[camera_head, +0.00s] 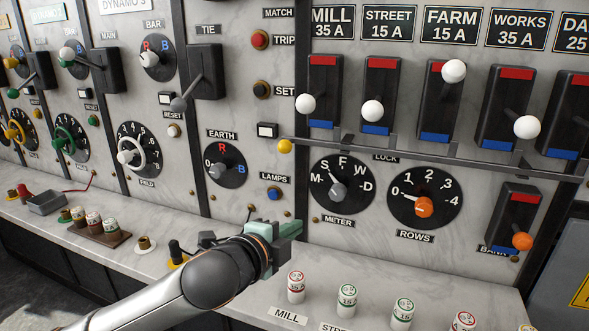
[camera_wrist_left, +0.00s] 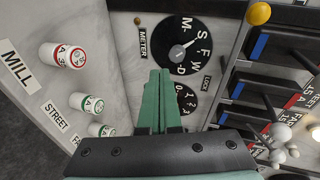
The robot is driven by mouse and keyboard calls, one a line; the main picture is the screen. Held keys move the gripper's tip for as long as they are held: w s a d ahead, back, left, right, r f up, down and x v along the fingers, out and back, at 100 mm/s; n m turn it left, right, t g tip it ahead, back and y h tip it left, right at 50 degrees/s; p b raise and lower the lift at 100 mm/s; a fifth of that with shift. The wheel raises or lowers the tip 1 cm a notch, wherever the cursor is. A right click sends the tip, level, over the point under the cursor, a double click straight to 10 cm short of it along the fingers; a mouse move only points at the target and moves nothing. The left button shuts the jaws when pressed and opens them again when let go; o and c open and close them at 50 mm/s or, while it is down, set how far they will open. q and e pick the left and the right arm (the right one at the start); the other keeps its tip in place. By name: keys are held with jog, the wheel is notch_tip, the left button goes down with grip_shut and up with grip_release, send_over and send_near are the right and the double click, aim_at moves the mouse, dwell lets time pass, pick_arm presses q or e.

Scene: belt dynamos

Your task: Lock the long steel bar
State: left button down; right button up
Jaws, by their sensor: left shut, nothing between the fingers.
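The long steel bar (camera_head: 440,158) runs across the marble panel below the row of feeder switches, with a yellow knob (camera_head: 284,146) at its left end. A LOCK label (camera_head: 386,157) sits just under it. In the left wrist view the yellow knob (camera_wrist_left: 258,13) shows at the top right, with part of the bar (camera_wrist_left: 298,16) beside it. My right gripper is out of view.
Above the bar, the FARM lever (camera_head: 453,70) is up; the MILL (camera_head: 305,104), STREET (camera_head: 372,110) and WORKS (camera_head: 527,127) levers are lower. METER (camera_head: 342,191) and ROWS (camera_head: 424,205) dials lie below it. Several labelled plugs (camera_head: 347,299) stand on the ledge. An orange-knobbed switch (camera_head: 522,241) is at right.

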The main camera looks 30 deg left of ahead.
pick_arm(q)
notch_tip(320, 180, up, 10)
jog(key=a+m+t, duration=0.1)
jog(key=m+t, duration=0.1)
jog(key=m, duration=0.1)
jog(key=shift+w+m+t, duration=0.3)
jog(key=shift+m, duration=0.1)
jog(key=shift+w+a, duration=0.1)
jog(key=w+a+p, duration=0.1)
jog(key=w+p, duration=0.1)
jog(key=w, duration=0.8)
jog(key=shift+s+a+r, duration=0.1)
jog(key=shift+s+a, duration=0.4)
jog(key=shift+a, duration=0.4)
jog(key=shift+s+a, duration=0.45)
jog(key=shift+a, duration=0.45)
